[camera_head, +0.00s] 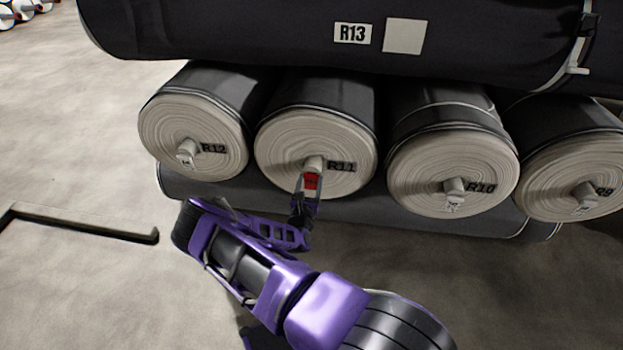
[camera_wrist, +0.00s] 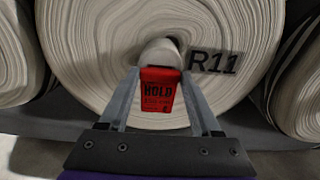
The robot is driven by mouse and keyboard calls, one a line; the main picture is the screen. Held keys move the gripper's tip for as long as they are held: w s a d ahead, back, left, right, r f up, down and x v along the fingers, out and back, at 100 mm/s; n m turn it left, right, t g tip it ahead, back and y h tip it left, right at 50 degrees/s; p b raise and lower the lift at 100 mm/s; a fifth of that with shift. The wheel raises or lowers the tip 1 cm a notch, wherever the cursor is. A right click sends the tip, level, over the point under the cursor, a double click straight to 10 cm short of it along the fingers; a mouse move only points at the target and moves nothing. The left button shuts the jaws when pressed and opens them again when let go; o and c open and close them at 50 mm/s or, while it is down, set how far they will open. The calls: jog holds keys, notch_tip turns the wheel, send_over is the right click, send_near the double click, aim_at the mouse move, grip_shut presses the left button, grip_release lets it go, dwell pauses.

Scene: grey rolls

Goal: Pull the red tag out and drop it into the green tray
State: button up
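The red tag (camera_head: 312,181) hangs at the core of the roll marked R11 (camera_head: 287,140). In the wrist view, the red tag (camera_wrist: 160,92) faces me with the word HOLD, just below the pale core end (camera_wrist: 161,53). My gripper (camera_head: 308,190) is in front of R11. In the wrist view, the fingers of my gripper (camera_wrist: 160,78) stand on either side of the tag, tips close to its side edges. I cannot tell whether they touch or press it. No green tray shows in either view.
Rolls R12 (camera_head: 200,125), R10 (camera_head: 420,165) and R9 (camera_head: 550,175) lie beside R11, with pale tags at their cores. Roll R13 (camera_head: 270,30) lies above. A low bar (camera_head: 85,224) lies on the floor at left. Open floor (camera_head: 80,290) shows at lower left.

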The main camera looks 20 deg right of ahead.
jog(key=c, duration=0.3)
jog(key=shift+r+p, duration=0.15)
jog(key=shift+p, duration=0.15)
jog(key=shift+p+v, duration=1.65)
jog(key=shift+v, duration=1.6)
